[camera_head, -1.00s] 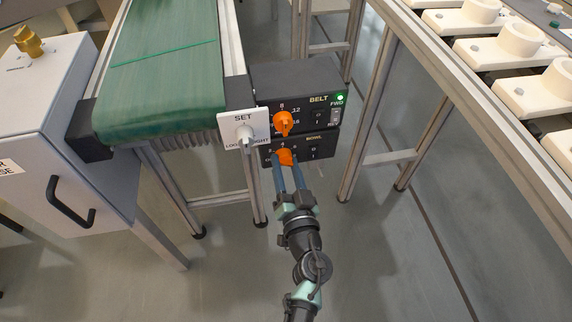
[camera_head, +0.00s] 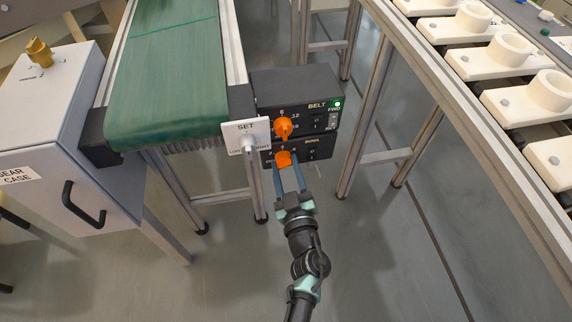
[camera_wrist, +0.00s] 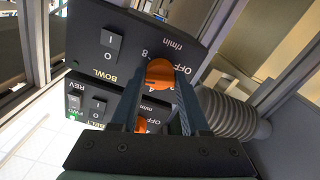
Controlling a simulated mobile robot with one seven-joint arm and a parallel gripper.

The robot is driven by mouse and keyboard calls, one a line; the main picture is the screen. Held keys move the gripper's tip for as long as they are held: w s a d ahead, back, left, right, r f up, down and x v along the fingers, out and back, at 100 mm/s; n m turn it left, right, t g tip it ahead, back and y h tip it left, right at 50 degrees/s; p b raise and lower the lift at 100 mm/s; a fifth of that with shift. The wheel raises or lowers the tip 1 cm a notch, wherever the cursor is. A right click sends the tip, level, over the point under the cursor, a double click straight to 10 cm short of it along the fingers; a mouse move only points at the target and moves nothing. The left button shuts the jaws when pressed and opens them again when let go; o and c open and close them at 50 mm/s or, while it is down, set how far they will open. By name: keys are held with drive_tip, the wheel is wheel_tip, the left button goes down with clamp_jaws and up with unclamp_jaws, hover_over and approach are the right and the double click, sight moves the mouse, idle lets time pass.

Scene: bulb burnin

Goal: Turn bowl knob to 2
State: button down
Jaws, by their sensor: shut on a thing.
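The orange bowl knob (camera_head: 284,159) is on the lower black BOWL panel (camera_head: 319,148). It also shows in the wrist view (camera_wrist: 161,71), where the panel appears upside down. My gripper (camera_head: 288,172) reaches it from the front, with one blue-grey finger on each side. The fingers are shut on the knob. A dark mark shows on the knob, but the fingers hide part of the dial, so I cannot tell its exact setting. OFF and 8 are readable around it in the wrist view.
The orange belt knob (camera_head: 283,127) is just above on the BELT panel (camera_head: 322,115), with a green lamp (camera_head: 337,104) lit. A white SET plate (camera_head: 246,136) with a lever is close at left. Metal frame legs (camera_head: 362,130) stand at right.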

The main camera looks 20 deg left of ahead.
drive_tip(key=n+b, duration=0.5)
drive_tip(key=n, duration=2.1)
idle(0.5)
drive_tip(key=shift+c, duration=2)
unclamp_jaws()
drive_tip(key=shift+r, duration=0.1)
drive_tip(key=p+v, duration=0.3)
drive_tip(key=v, duration=1)
